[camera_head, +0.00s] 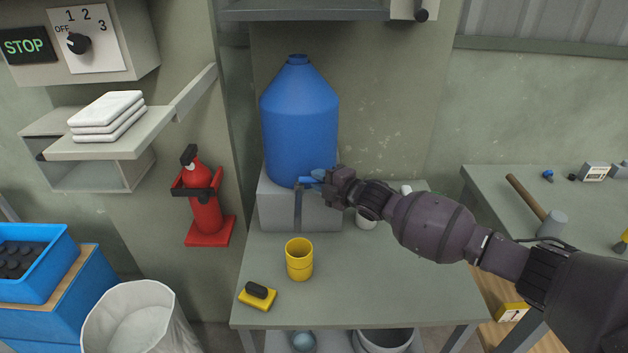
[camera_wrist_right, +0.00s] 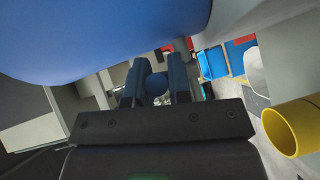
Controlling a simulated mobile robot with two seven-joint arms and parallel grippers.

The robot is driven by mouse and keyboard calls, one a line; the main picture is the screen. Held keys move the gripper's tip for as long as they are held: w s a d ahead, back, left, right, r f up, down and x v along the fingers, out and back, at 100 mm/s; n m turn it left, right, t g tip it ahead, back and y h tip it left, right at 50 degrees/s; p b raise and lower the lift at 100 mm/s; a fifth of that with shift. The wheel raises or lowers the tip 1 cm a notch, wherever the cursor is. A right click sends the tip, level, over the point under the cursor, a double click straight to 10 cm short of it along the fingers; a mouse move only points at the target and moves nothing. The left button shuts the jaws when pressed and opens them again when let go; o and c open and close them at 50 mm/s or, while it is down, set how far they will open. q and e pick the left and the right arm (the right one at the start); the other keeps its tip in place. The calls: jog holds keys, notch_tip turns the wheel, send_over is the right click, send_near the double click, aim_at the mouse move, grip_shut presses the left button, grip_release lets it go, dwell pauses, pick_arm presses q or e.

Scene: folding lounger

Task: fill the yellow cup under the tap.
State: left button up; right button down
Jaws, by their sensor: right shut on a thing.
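The yellow cup (camera_head: 299,262) stands upright on the table in front of the blue water container (camera_head: 299,115). It also shows in the wrist view (camera_wrist_right: 293,127), mouth open; its contents cannot be made out. The tap's grey spout (camera_head: 298,210) hangs at the front of the container's stand, behind the cup in the picture; I cannot tell if it is directly above the cup. My right gripper (camera_head: 318,181) is at the tap, shut on its blue handle (camera_wrist_right: 156,86), which shows between the fingers in the wrist view. My left gripper is out of view.
The grey stand (camera_head: 270,207) holds the container. A yellow sponge (camera_head: 258,296) with a dark top lies left of the cup. A white cup (camera_head: 366,221) is partly behind my right arm. The table's right front (camera_head: 400,285) is clear.

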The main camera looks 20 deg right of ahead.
jog(key=shift+a, duration=0.1)
jog(key=c, duration=1.1)
grip_release()
jog(key=shift+o, duration=0.2)
jog(key=shift+s, duration=0.1)
jog(key=shift+s+d, duration=0.2)
jog(key=shift+d, duration=0.05)
jog(key=v, duration=1)
jog(key=shift+s, duration=0.1)
